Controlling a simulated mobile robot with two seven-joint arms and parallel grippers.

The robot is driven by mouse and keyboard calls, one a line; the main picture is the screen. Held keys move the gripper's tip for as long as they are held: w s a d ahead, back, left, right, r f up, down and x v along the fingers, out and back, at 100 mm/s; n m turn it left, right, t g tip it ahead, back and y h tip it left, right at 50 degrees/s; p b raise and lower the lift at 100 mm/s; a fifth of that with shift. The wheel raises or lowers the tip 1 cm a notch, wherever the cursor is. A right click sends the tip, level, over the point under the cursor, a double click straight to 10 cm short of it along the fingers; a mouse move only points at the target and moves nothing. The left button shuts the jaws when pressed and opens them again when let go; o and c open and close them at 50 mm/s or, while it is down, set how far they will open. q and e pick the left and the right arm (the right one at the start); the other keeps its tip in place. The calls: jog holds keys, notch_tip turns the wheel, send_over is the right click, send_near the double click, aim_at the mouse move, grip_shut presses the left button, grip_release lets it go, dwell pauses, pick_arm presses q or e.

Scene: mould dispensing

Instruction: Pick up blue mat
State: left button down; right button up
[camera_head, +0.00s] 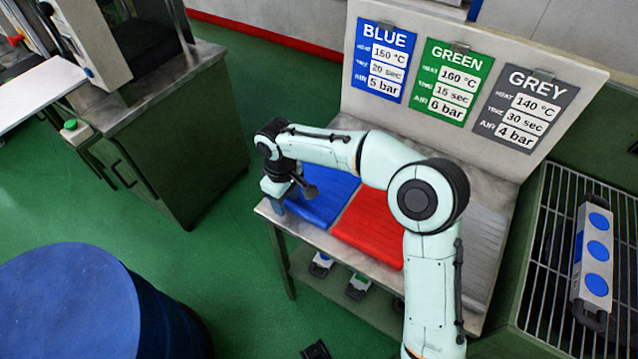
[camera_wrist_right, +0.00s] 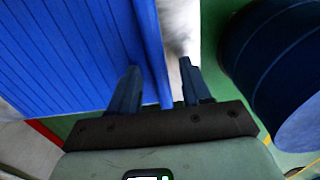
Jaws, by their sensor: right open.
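The blue mat (camera_head: 322,200) lies flat at the left end of the metal bench, partly hidden by my right arm. In the right wrist view the ribbed blue mat (camera_wrist_right: 60,50) fills the upper left. My right gripper (camera_head: 278,203) is at the mat's left edge, near the bench corner. In the right wrist view my right gripper (camera_wrist_right: 158,88) is open, with the mat's edge between its two fingers. One finger overlaps the mat and the other is outside its edge. I cannot tell whether they touch it. My left gripper is not in view.
A red mat (camera_head: 370,225) lies beside the blue one on the bench (camera_head: 440,270). A sign board (camera_head: 458,140) stands behind. A blue drum (camera_head: 70,300) stands at lower left. A wire rack (camera_head: 545,255) with a grey mould (camera_head: 592,270) is at right.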

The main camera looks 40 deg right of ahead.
jog(key=shift+c, duration=0.3)
grip_shut()
jog(key=shift+r, duration=0.1)
